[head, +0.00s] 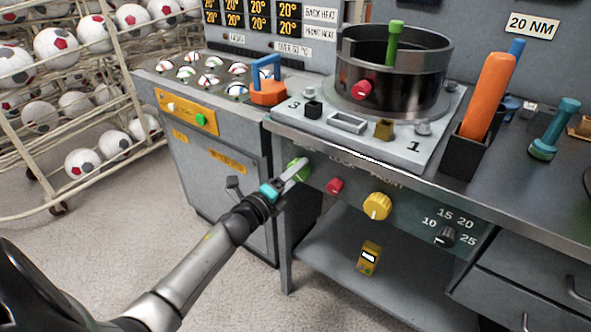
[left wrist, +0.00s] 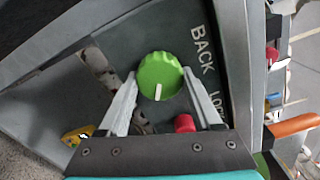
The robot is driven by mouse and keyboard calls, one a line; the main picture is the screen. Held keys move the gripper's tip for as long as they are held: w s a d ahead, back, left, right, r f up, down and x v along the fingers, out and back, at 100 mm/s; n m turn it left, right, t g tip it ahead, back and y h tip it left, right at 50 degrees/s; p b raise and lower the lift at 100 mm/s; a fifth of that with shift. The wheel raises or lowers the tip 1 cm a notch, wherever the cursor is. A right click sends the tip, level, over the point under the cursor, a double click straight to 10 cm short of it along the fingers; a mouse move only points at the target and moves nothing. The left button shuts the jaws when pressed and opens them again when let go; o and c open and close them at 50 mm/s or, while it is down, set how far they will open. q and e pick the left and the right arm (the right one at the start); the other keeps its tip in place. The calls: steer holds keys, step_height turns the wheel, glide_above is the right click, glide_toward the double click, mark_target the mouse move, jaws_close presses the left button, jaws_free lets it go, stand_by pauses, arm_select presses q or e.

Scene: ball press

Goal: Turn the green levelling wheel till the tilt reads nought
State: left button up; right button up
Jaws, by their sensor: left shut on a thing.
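The green levelling wheel (head: 301,165) is on the left end of the bench's front panel, partly hidden behind my left gripper (head: 295,172) in the head view. In the left wrist view the wheel (left wrist: 158,72) shows whole, with a white mark pointing down toward the gripper's palm. My left gripper's two fingers stand on either side of the wheel, shut on its rim. A yellow meter (head: 369,258) with a small display is on the lower shelf; its reading is too small to tell. My right gripper is not in view.
A red knob (head: 335,186) and a yellow knob (head: 377,206) are to the right of the wheel on the same panel. A black dial (head: 445,236) is further right. A plate with a dark ring (head: 394,70) sits above. A ball rack (head: 97,140) stands left.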

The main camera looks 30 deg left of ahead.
arm_select(q)
steer(key=shift+r+n+p, duration=0.1)
steer(key=shift+n+p, duration=1.85)
steer(key=shift+n, duration=2.15)
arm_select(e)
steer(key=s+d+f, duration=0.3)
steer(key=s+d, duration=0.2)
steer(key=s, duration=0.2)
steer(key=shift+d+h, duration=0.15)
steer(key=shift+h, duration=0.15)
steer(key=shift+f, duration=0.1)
arm_select(q)
steer(key=o, duration=1.4)
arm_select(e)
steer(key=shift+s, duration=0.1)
